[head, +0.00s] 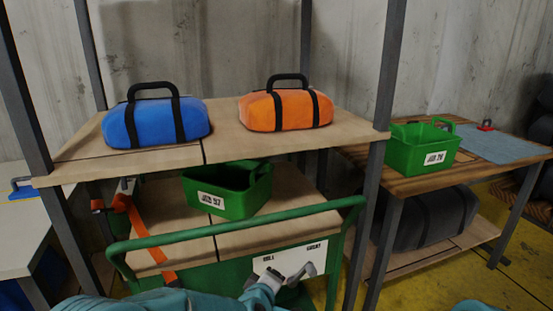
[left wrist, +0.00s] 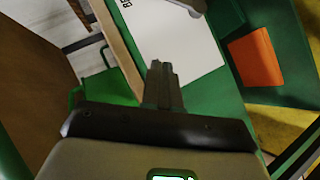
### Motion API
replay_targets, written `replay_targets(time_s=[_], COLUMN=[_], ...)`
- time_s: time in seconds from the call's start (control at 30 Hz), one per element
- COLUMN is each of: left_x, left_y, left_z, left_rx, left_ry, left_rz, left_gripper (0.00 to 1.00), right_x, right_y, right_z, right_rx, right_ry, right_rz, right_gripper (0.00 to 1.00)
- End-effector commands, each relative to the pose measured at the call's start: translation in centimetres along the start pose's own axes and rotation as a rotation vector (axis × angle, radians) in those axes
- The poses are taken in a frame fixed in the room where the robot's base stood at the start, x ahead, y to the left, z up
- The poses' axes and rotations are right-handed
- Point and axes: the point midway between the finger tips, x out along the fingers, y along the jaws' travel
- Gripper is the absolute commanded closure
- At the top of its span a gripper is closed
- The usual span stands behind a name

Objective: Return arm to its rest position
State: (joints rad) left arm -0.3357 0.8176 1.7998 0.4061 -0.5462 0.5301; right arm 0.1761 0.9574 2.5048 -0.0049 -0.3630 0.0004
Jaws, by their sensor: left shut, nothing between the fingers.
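My left arm comes in teal along the bottom of the head view. Its grey gripper (head: 303,272) is in front of the white panel of the green cart, low and near the middle. In the left wrist view the fingers of my left gripper (left wrist: 160,82) are together, with nothing between them. The white panel (left wrist: 165,30) and green cart surface lie beyond the fingers. Only a small teal piece of my right arm shows at the bottom right edge of the head view; its gripper is out of view.
A green cart rail (head: 235,228) crosses close to my left arm. Behind it, a shelf (head: 225,150) bears a blue bag (head: 155,122) and an orange bag (head: 285,110). A green bin (head: 228,190) is below. Another green bin (head: 422,148) stands on the right table.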

Motion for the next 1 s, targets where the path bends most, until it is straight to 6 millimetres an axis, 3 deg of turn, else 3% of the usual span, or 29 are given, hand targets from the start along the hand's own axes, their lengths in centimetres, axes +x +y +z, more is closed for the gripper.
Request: replay_targets(time_s=[0.03, 0.1, 0.2, 0.3, 0.43, 0.6, 0.77, 1.0], left_x=[0.3, 0.0, -2.0, -5.4, -10.7, -17.4, -22.7, -25.6], left_y=[-4.5, -10.4, -18.7, -25.9, -32.2, -35.8, -36.0, -29.9], left_z=[-1.2, -1.8, -1.0, 1.2, 5.1, 10.3, 14.3, 11.4], left_rx=[-0.019, -0.030, -0.012, 0.031, 0.100, 0.213, 0.428, 0.457], left_ry=[0.004, -0.012, -0.081, -0.193, -0.375, -0.625, -0.883, -0.883], left_rz=[-0.076, -0.177, -0.320, -0.447, -0.557, -0.599, -0.519, -0.506], left_gripper=[1.00, 1.00, 1.00, 1.00, 1.00, 1.00, 1.00, 1.00], right_x=[0.0, 0.0, 0.0, 0.0, 0.0, 0.0, 0.0, -7.0], right_y=[0.0, 0.0, 0.0, 0.0, 0.0, 0.0, 0.0, -2.5], right_z=[0.0, 0.0, 0.0, 0.0, 0.0, 0.0, 0.0, 0.1], right_rx=[0.000, 0.000, 0.000, 0.000, 0.000, 0.000, 0.000, 0.000], right_ry=[0.000, 0.000, 0.000, 0.000, 0.000, 0.000, 0.000, 0.001], right_rz=[0.000, 0.000, 0.000, 0.000, 0.000, 0.000, 0.000, 0.000], right_gripper=[1.00, 1.00, 1.00, 1.00, 1.00, 1.00, 1.00, 1.00])
